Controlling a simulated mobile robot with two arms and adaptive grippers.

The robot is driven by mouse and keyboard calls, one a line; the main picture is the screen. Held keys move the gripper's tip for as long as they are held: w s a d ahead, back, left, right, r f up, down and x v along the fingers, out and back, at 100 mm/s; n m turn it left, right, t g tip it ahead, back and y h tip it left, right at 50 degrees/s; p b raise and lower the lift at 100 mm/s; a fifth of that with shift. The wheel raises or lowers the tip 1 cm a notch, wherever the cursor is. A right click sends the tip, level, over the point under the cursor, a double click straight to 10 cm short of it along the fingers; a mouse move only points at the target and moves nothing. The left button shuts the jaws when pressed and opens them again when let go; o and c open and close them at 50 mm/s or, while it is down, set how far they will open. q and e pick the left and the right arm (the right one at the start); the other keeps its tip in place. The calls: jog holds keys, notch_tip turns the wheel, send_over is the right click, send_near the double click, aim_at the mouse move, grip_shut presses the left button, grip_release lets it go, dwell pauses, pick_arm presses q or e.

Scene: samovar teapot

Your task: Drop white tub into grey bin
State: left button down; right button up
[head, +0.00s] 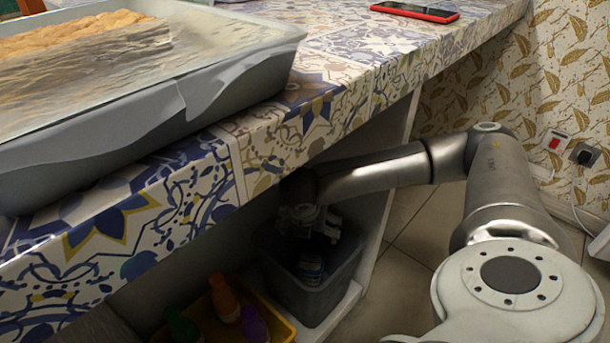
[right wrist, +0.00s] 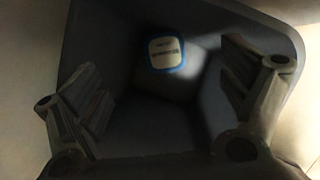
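The grey bin (head: 312,292) stands under the counter on a low shelf; its inside wall (right wrist: 200,28) fills most of the right wrist view. The white tub (right wrist: 165,54), with a pale square top and blue edge, shows inside the bin in the right wrist view. My right gripper (head: 310,222) is over the bin's opening. Its fingers (right wrist: 165,75) are wide apart and empty, with the tub clear of them. My left gripper is not in view.
A yellow tray (head: 286,326) with orange, purple and green bottles is left of the bin. The tiled counter (head: 335,70) overhangs the bin and my right arm. A large baking pan (head: 160,120) and a red phone (head: 415,12) lie on it. Floor at right is clear.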

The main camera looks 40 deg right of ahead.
jog(key=v, duration=1.2)
dwell(0.5)
